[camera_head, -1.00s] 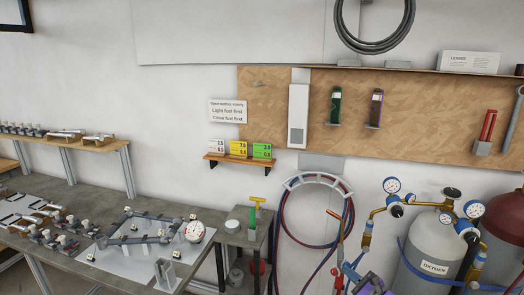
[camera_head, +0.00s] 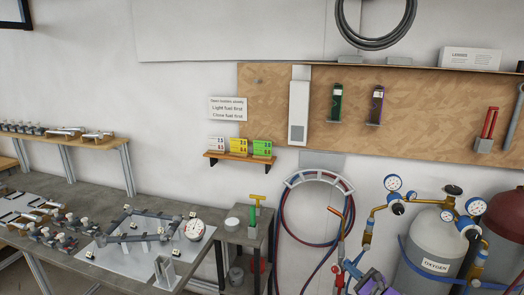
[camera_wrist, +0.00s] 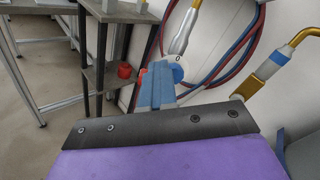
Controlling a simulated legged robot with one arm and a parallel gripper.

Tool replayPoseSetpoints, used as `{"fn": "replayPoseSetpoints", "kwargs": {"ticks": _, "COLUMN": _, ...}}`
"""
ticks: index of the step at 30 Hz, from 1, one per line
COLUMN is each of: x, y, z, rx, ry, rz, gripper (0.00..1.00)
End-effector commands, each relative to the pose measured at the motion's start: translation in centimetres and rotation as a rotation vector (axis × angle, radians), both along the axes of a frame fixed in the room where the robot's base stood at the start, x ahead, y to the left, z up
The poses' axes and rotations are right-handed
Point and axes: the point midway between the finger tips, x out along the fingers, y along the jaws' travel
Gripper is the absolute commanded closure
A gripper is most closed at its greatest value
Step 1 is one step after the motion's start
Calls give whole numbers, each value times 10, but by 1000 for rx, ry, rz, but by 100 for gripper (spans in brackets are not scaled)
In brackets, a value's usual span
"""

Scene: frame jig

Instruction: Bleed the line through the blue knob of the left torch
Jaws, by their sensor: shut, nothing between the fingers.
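The left torch (camera_head: 340,240) hangs upright in front of the hose loop, its orange tip up and red and blue parts lower down. In the wrist view its metal body (camera_wrist: 184,30) runs down to a blue knob (camera_wrist: 178,74) with a pale face and a small mark. My gripper (camera_head: 358,271), with a purple body, is at the torch's lower end. In the wrist view its blue fingers (camera_wrist: 155,84) are together, empty, right beside the knob. I cannot tell whether they touch it.
Red and blue hoses (camera_head: 284,222) loop on the wall behind. The grey oxygen cylinder (camera_head: 432,245) with gauges stands at right, beside a maroon one (camera_head: 505,225). A small stand (camera_head: 240,238) and the jig table (camera_head: 150,262) are at left.

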Motion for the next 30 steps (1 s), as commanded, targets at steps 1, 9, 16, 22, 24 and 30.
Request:
{"fn": "replayPoseSetpoints", "kwargs": {"ticks": 1, "x": 2, "y": -4, "z": 5, "rx": 0, "ry": -11, "rz": -8, "gripper": 100}}
{"fn": "replayPoseSetpoints", "kwargs": {"ticks": 9, "x": 4, "y": -8, "z": 8, "rx": -2, "ry": -14, "rz": -10, "gripper": 100}}
{"fn": "replayPoseSetpoints", "kwargs": {"ticks": 16, "x": 5, "y": -11, "z": 10, "rx": -1, "ry": -16, "rz": -11, "gripper": 100}}
{"fn": "replayPoseSetpoints", "kwargs": {"ticks": 22, "x": 6, "y": -13, "z": 12, "rx": -2, "ry": -18, "rz": -12, "gripper": 100}}
{"fn": "replayPoseSetpoints", "kwargs": {"ticks": 24, "x": 6, "y": -14, "z": 12, "rx": -1, "ry": -19, "rz": -11, "gripper": 100}}
{"fn": "replayPoseSetpoints", "kwargs": {"ticks": 30, "x": 5, "y": -10, "z": 8, "rx": -2, "ry": -10, "rz": -8, "gripper": 100}}
